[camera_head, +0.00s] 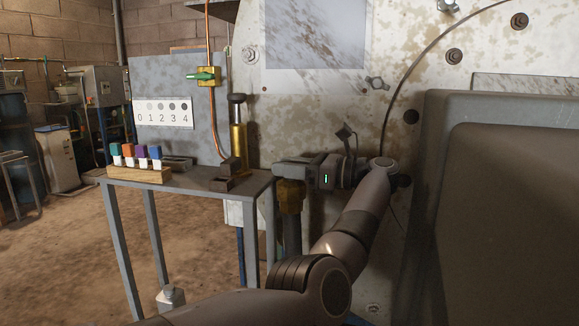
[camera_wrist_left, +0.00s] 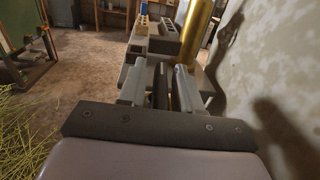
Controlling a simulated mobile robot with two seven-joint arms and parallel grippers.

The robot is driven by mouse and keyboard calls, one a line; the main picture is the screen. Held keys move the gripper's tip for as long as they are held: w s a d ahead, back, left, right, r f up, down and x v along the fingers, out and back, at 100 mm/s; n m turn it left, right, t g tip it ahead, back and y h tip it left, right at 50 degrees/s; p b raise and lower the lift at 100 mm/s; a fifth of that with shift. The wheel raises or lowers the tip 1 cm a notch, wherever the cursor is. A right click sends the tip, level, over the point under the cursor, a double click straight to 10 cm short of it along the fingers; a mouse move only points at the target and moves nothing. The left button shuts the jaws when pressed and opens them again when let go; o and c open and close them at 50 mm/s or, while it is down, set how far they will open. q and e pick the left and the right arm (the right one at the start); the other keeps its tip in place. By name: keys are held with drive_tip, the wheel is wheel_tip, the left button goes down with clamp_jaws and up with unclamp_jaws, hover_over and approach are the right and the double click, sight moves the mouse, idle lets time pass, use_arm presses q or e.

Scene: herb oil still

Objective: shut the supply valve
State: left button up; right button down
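A green-handled brass valve (camera_head: 206,76) sits on the orange pipe on the grey panel, its handle level. The frames do not label either as the supply valve. In the left wrist view, my left gripper (camera_wrist_left: 158,88) has its two fingers apart, with a dark bar between them; contact cannot be made out. A tall brass cylinder (camera_wrist_left: 196,32) rises beyond the fingers. It stands at the table's back in the head view (camera_head: 238,138). My right gripper is not in view.
A grey metal table (camera_head: 205,186) stands left of my arm. It bears a wooden rack (camera_head: 138,174) of coloured bottles and dark blocks (camera_head: 228,176). A number card (camera_head: 163,113) hangs behind. A large grey box (camera_head: 510,200) fills the right. The floor at left is open.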

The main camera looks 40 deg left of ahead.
use_arm(q)
drive_tip(key=shift+r, duration=0.55)
wheel_tip(320, 180, up, 19)
drive_tip(key=p, duration=0.8)
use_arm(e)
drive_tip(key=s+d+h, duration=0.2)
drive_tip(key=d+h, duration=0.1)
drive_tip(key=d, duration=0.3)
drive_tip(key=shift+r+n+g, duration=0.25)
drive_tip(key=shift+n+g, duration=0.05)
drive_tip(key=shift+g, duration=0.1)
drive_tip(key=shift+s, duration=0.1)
